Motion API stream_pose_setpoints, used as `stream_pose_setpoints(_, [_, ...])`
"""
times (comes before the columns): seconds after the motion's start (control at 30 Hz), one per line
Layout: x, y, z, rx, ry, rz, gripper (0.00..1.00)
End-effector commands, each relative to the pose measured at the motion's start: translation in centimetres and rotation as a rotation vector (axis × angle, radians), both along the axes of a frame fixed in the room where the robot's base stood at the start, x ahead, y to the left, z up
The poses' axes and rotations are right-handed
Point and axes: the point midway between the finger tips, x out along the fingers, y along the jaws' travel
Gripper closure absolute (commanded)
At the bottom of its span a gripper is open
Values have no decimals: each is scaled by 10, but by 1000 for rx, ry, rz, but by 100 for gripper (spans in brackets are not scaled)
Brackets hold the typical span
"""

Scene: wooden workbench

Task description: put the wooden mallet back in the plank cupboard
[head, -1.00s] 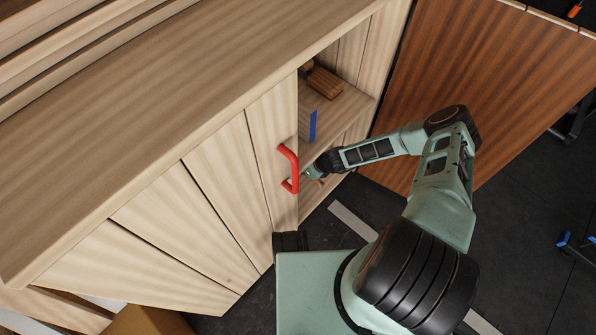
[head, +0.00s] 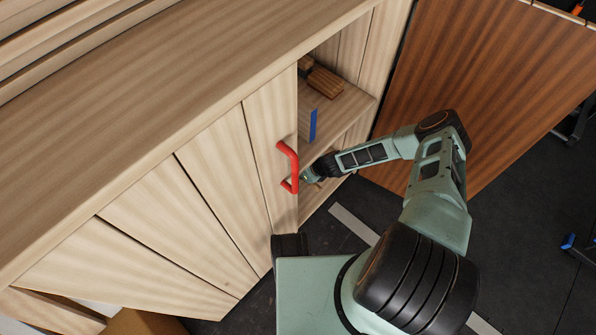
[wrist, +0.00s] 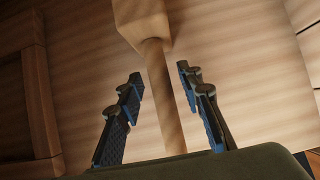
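The plank cupboard (head: 215,190) has pale plank fronts and a red handle (head: 290,165); its right part is open, showing a shelf (head: 345,108). The wooden mallet shows in the wrist view, with a blocky head (wrist: 142,20) at the top and a round handle (wrist: 164,95) running down between my fingers. My gripper (wrist: 163,98) is open, with a visible gap on each side of the handle. In the head view my gripper (head: 308,178) is at the cupboard's open part, below the shelf and close beside the red handle. The mallet cannot be made out there.
A brown wooden block with a darker part (head: 322,80) lies on the shelf. A blue strip (head: 313,124) stands at the shelf's front. A reddish-brown panel (head: 470,90) stands to the right of the opening. Dark floor (head: 520,230) lies at the right.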

Motion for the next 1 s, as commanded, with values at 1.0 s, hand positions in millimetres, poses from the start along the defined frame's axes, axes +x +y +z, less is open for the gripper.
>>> stream_pose_setpoints(1.0, [-47,-46,101,0,0,0,66])
